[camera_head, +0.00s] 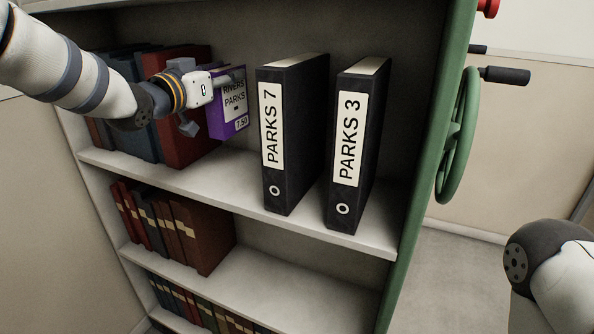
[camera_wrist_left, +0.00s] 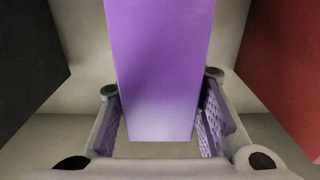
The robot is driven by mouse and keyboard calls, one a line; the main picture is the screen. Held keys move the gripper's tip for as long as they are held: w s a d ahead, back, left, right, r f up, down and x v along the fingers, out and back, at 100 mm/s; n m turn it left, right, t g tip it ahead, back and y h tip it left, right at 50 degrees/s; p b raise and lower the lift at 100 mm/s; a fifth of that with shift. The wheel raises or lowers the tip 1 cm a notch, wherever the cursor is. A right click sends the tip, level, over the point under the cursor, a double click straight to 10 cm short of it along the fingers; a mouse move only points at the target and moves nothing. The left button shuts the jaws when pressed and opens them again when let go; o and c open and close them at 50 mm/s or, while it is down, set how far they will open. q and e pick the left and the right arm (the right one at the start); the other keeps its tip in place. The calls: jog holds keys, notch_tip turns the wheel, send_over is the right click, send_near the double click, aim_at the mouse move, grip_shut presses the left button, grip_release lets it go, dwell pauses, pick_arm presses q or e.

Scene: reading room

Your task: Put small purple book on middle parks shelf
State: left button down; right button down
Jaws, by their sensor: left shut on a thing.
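The small purple book (camera_head: 233,120) has a label reading "RIVERS PARKS". My left gripper (camera_head: 222,82) is shut on it, with its fingers on both sides, as the left wrist view shows the book (camera_wrist_left: 155,60) between the finger pads. The book is upright in the gap between a large red book (camera_head: 190,140) and the black PARKS 7 binder (camera_head: 290,140). It is over the shelf (camera_head: 225,178) that bears the PARKS binders. I cannot tell whether its bottom touches the board. My right gripper is not in view.
The black PARKS 3 binder (camera_head: 357,145) stands right of PARKS 7. A lower shelf holds dark red and brown books (camera_head: 205,235), with free room to their right. A green handwheel (camera_head: 460,135) is on the green side panel. Part of my right arm is at lower right.

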aim_at(228, 124)
pick_arm(q)
jog(key=f, duration=1)
jog(key=shift+s+a+b, duration=0.1)
jog(key=shift+s+b, duration=0.1)
jog(key=shift+b, duration=0.1)
jog(key=shift+r, duration=0.1)
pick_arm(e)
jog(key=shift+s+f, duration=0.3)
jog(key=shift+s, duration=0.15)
pick_arm(q)
jog(key=c, duration=1.1)
grip_release()
jog(key=shift+f, duration=0.2)
